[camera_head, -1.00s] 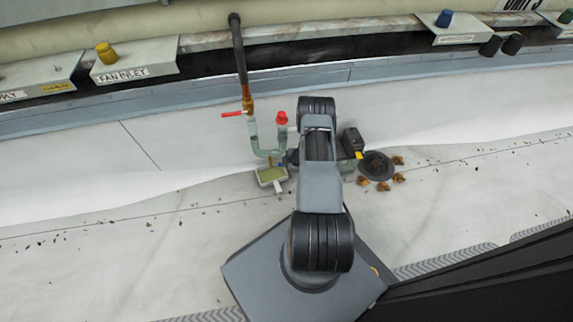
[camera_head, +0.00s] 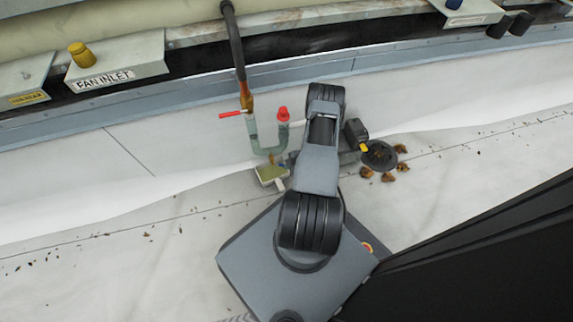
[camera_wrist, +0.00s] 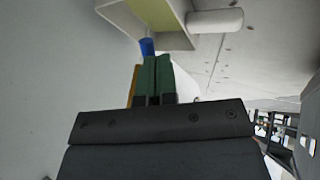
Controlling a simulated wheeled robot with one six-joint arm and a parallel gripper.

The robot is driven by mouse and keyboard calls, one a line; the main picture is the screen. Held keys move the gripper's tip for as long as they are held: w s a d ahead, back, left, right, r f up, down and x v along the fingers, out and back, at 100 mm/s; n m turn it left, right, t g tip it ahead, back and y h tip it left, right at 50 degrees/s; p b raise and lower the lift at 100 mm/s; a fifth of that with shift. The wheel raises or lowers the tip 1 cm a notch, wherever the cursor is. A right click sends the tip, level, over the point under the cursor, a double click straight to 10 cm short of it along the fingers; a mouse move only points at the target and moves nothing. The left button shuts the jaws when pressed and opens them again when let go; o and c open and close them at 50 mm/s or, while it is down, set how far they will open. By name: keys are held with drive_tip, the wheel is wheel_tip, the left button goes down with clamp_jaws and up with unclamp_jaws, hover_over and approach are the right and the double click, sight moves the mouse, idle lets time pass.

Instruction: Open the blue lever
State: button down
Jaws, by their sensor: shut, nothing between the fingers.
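A blue piece (camera_wrist: 147,47), which looks like the blue lever, shows in the wrist view just beyond my gripper (camera_wrist: 157,75). My green fingers are together and empty, with their tips just below the blue piece. I cannot tell whether they touch it. A copper-orange pipe (camera_wrist: 135,82) shows at the left of the fingers. A pale U-shaped pipe (camera_head: 266,149) stands left of my arm, with a red lever (camera_head: 231,114) and a red cap (camera_head: 283,113).
A small tray (camera_head: 271,175) sits below the U-pipe; it fills the top of the wrist view (camera_wrist: 178,38) beside a white cylinder (camera_wrist: 215,21). A round dark drain (camera_head: 379,155) with brown leaves lies right of my arm. A fan inlet box (camera_head: 116,61) is at back left.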

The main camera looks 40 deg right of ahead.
drive_tip(key=shift+f+b, duration=0.3)
drive_tip(key=shift+f, duration=0.15)
drive_tip(key=shift+r, duration=0.25)
idle(0.4)
drive_tip(key=s+d+r+p, duration=0.5)
drive_tip(key=s+r+p, duration=0.1)
drive_tip(key=s, duration=0.4)
drive_tip(key=shift+d+r, duration=0.4)
drive_tip(key=shift+r, duration=0.2)
drive_tip(key=shift+s, duration=0.1)
